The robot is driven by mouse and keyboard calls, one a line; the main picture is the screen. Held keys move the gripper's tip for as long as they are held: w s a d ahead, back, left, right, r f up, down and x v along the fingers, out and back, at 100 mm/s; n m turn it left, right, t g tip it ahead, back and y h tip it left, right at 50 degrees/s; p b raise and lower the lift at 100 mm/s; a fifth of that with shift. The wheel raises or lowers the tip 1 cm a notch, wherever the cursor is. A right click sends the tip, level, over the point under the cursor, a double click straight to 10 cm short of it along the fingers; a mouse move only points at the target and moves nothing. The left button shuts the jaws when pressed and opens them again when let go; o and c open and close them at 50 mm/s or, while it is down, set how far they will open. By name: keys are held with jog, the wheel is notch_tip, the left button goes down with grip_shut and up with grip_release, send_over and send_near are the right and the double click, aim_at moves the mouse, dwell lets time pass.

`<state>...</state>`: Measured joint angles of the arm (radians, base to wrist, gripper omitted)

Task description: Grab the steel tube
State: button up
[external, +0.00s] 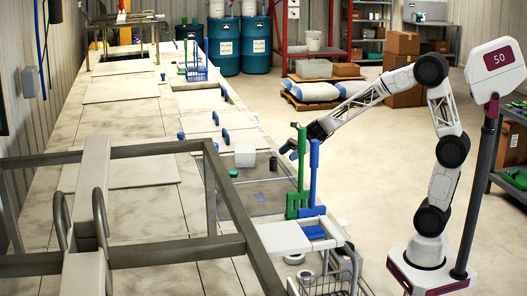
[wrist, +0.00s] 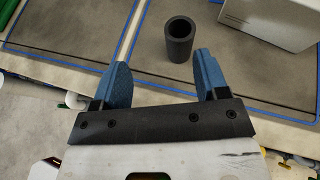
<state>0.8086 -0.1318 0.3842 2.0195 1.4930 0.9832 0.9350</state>
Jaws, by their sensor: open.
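The steel tube (wrist: 180,40) is a short, dark grey hollow cylinder standing upright with its open end up. In the wrist view it stands on a dark panel edged in blue, just beyond my gripper and nearer the right finger. My gripper (wrist: 162,64) is open and empty, with two blue fingers spread apart; the tube is not between the pads.
A pale box (external: 245,155) stands close to the tube, at upper right in the wrist view. A small dark green object (external: 233,173) lies nearby. Tall green (external: 301,165) and blue (external: 314,170) uprights stand close to my gripper. A metal frame (external: 225,190) crosses the near bench.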

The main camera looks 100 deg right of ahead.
aim_at(274, 162)
jog(key=shift+d+f+m+t, duration=0.15)
jog(key=shift+d+m+t, duration=0.15)
jog(key=shift+d+m, duration=0.6)
jog(key=shift+d+n, duration=0.25)
jog(key=shift+n, duration=0.05)
jog(key=shift+w, duration=0.1)
jog(key=shift+x, duration=1.2)
jog(key=shift+w, duration=0.1)
jog(key=shift+x, duration=2.5)
jog(key=shift+f, duration=0.2)
jog(key=shift+c, duration=0.3)
jog(key=c, duration=1)
